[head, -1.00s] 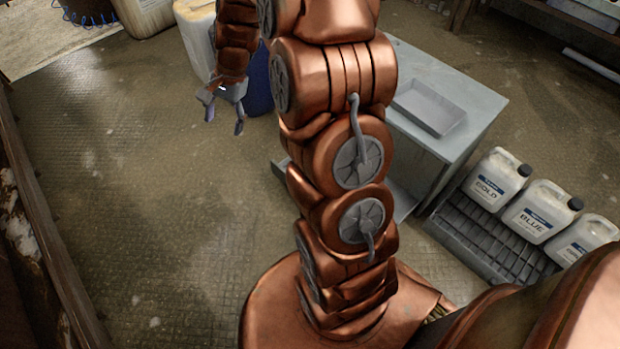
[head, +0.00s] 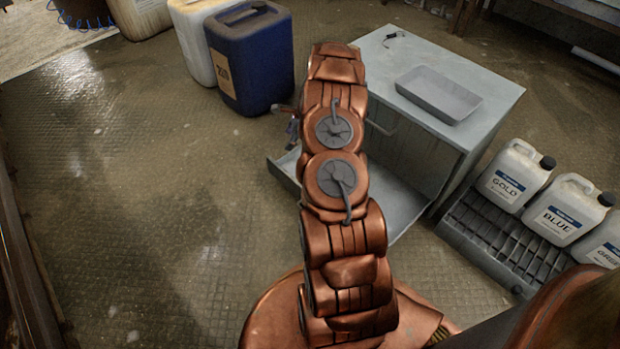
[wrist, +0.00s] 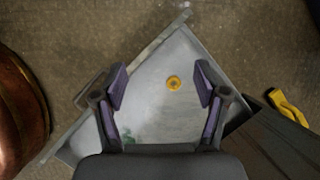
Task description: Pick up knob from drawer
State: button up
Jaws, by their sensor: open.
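In the head view only a bit of my gripper (head: 292,128) shows left of my arm.
A grey cabinet (head: 470,85) bears a shallow tray (head: 438,93) on top. A blue canister (head: 250,60) stands behind left. White jugs (head: 515,176) stand on a dark rack (head: 490,240) at right. A yellow object (wrist: 288,108) lies right of the drawer in the wrist view. The left floor is clear.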

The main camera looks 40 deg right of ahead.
jog(key=s+d+f+m+b, duration=0.1)
jog(key=d+f, duration=0.2)
jog(key=f, duration=0.2)
jog(key=s+d+f+m+h+b, duration=0.1)
jog(key=s+d+f+m+b, duration=0.1)
jog(key=f, duration=0.4)
jog(key=s+d+f+m+b, duration=0.1)
jog(key=s+d+f, duration=0.1)
jog(key=d+f, duration=0.3)
jog(key=shift+s+f+m, duration=0.15)
jog(key=shift+f+m, duration=0.15)
jog(key=shift+f, duration=0.2)
jog(key=shift+w+b+x, duration=0.25)
jog(key=shift+b+x, duration=0.75)
jog(key=shift+x, duration=0.85)
jog(key=shift+w+b+x, duration=0.25)
jog(key=shift+b+x, duration=0.75)
jog(key=shift+x, duration=0.85)
jog(key=shift+r, duration=0.25)
jog(key=c, duration=1.2)
